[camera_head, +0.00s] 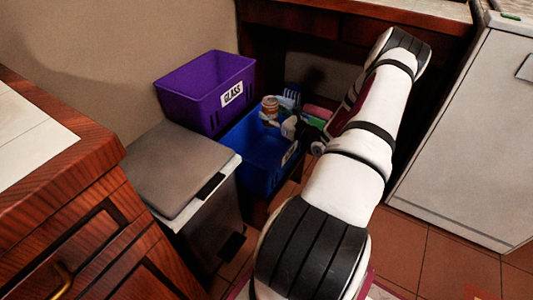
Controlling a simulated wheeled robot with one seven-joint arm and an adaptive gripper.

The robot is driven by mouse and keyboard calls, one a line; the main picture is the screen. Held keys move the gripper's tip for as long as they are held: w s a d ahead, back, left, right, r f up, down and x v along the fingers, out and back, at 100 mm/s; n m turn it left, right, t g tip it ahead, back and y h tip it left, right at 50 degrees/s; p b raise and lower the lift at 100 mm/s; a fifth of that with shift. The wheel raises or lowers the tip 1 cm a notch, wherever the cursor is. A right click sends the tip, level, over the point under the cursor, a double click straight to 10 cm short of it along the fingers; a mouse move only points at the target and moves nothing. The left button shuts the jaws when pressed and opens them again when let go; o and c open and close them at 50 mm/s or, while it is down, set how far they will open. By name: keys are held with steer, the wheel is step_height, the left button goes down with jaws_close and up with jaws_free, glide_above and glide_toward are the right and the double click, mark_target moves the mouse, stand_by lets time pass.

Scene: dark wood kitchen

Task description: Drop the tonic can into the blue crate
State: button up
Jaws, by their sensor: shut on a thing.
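The blue crate (248,158) stands on the floor below the purple crate, with a label partly visible on its right side. A small orange-brown and white can (270,105), which I take as the tonic can, shows over the far part of the blue crate. My gripper (279,120) reaches in from the right and is shut on the can. The fingertips are small and partly hidden, and I cannot tell how high the can is above the crate floor.
A purple crate (206,92) labelled GLASS stands behind left. A grey lidded bin (172,168) stands in front left. Green (313,121) and pink (318,111) items lie behind my gripper. A wooden counter (55,150) is at left and a white appliance (462,140) at right.

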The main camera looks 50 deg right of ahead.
steer(key=shift+f+b, duration=0.65)
steer(key=shift+f, duration=0.5)
steer(key=o, duration=1.3)
steer(key=s, duration=0.4)
steer(key=s+a, duration=0.1)
steer(key=s, duration=0.3)
steer(key=s+a, duration=0.1)
steer(key=s, duration=0.2)
steer(key=shift+s+a, duration=0.1)
steer(key=shift+s, duration=0.3)
